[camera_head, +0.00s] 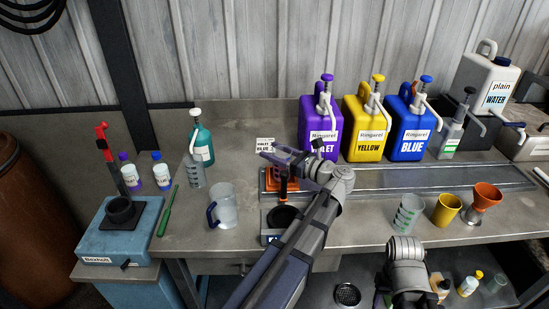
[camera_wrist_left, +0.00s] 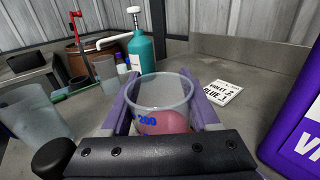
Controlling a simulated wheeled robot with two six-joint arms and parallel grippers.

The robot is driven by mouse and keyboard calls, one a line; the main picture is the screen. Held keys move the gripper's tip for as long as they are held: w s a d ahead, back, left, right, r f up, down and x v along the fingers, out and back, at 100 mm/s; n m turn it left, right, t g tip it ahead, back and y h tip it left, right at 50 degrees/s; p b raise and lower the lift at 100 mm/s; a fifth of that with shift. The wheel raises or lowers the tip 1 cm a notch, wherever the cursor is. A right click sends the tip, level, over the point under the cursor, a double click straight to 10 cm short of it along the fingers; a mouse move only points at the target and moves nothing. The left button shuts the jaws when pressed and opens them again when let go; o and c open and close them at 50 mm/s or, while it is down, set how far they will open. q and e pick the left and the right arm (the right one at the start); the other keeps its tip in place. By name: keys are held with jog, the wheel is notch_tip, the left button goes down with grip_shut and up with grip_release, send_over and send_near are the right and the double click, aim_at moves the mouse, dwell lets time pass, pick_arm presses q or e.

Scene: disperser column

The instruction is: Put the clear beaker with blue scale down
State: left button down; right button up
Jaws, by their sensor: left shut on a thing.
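The clear beaker with blue scale (camera_wrist_left: 160,95) is between the fingers of my left gripper (camera_wrist_left: 163,118) in the left wrist view. A blue 200 mark shows on its wall, and pink shows in its lower part. In the head view my left gripper (camera_head: 287,154) is over the bench, above an orange device (camera_head: 284,184) with a black round part in front. The beaker is hard to make out there, and I cannot tell whether its base touches anything. My right arm (camera_head: 406,260) shows at the bottom, its fingers unclear.
Violet (camera_head: 320,128), yellow (camera_head: 367,128) and blue (camera_head: 408,128) pump jugs stand behind to the right. A clear jug (camera_head: 226,208) and teal bottle (camera_head: 203,143) stand left. A green-scale beaker (camera_head: 407,214) and yellow cup (camera_head: 447,210) stand right. Bare bench lies around the written card (camera_head: 265,144).

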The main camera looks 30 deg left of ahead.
pick_arm(q)
jog(key=shift+f, duration=0.15)
jog(key=shift+c, duration=0.6)
grip_release()
jog(key=shift+r, duration=0.3)
jog(key=s+d, duration=0.1)
jog(key=d, duration=1.1)
jog(key=shift+s, duration=0.15)
